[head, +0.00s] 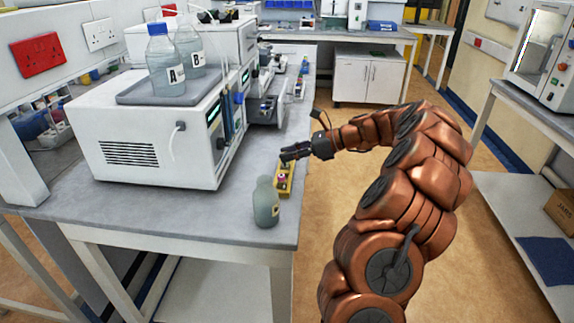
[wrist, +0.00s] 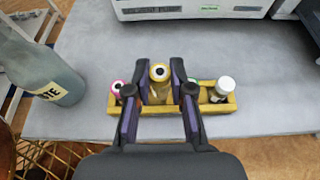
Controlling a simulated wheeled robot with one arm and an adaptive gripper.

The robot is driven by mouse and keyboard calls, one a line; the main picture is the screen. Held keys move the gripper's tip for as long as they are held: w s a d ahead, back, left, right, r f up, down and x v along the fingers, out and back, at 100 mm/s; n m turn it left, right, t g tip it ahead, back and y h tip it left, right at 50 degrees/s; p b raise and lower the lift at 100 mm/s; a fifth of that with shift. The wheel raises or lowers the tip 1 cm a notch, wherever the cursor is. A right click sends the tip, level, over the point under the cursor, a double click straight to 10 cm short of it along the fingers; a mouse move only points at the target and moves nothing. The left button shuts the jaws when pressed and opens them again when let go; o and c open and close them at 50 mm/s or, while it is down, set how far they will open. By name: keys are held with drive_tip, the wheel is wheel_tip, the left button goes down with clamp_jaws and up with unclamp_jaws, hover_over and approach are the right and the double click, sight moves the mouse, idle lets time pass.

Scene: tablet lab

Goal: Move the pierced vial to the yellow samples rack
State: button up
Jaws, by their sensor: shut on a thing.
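The yellow samples rack (wrist: 151,112) lies on the grey bench near its edge; it also shows in the head view (head: 283,188), partly hidden by my gripper. My gripper (wrist: 159,80) is over the middle of the rack, shut on a vial with a yellow cap and a dark centre (wrist: 159,73). The held vial is upright between the fingers. I cannot tell whether its base is seated in the rack. A pink-capped vial (wrist: 116,87) is at the rack's left end and a white-capped vial (wrist: 224,86) at its right. Something green shows beside the right finger, mostly hidden.
A large labelled bottle (wrist: 40,70) stands left of the rack; the head view shows it (head: 266,203) near the bench's front edge. A white instrument (head: 160,130) carrying bottles A (head: 172,68) and B (head: 197,58) stands behind. Bare bench (wrist: 275,85) lies right of the rack.

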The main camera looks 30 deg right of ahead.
sight(288, 165)
drive_tip(key=shift+s+a, duration=0.15)
drive_tip(key=shift+a, duration=0.35)
drive_tip(key=shift+f, duration=0.1)
drive_tip(key=shift+f+p, duration=0.3)
drive_tip(key=shift+f, duration=1.4)
drive_tip(key=shift+f, duration=0.1)
drive_tip(key=o, duration=0.6)
drive_tip(key=shift+c, duration=0.2)
drive_tip(key=b+v, duration=0.1)
drive_tip(key=v, duration=1.1)
